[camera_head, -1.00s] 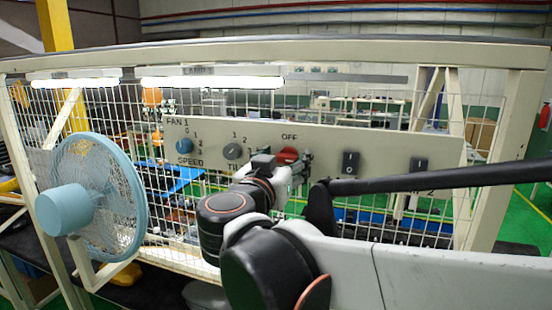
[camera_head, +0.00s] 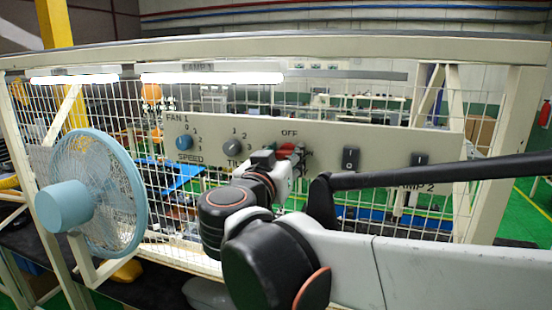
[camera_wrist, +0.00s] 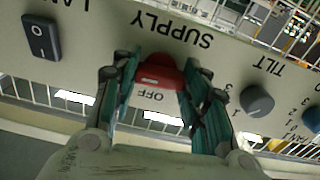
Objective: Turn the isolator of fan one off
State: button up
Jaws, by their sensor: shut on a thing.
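The red isolator handle (camera_head: 286,151) sits on the beige control panel, just under the word OFF and partly hidden by my gripper. In the wrist view, which is upside down, the red handle (camera_wrist: 160,72) lies between my gripper's green-padded fingers (camera_wrist: 163,92), with OFF beside it and SUPPLY on its far side. My gripper (camera_head: 298,158) is shut on the handle. The handle's exact angle is hard to tell. The blue fan (camera_head: 98,192) stands at the left against the mesh.
A blue speed knob (camera_head: 184,142) and a grey tilt knob (camera_head: 232,147) are left of the handle. Two black rocker switches, one nearer (camera_head: 351,159) and one farther right (camera_head: 418,162), are on the other side. Wire mesh (camera_head: 400,220) surrounds the panel.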

jog(key=n+b, duration=0.1)
jog(key=n, duration=0.3)
jog(key=n+b, duration=0.1)
jog(key=n, duration=0.3)
jog(key=shift+n, duration=0.3)
jog(key=n+b, duration=0.1)
jog(key=n, duration=0.3)
jog(key=shift+n, duration=0.3)
jog(key=shift+n+b, duration=0.3)
jog(key=shift+n, duration=1.6)
jog(key=o, duration=1)
jog(key=shift+o, duration=0.2)
jog(key=v, duration=1.2)
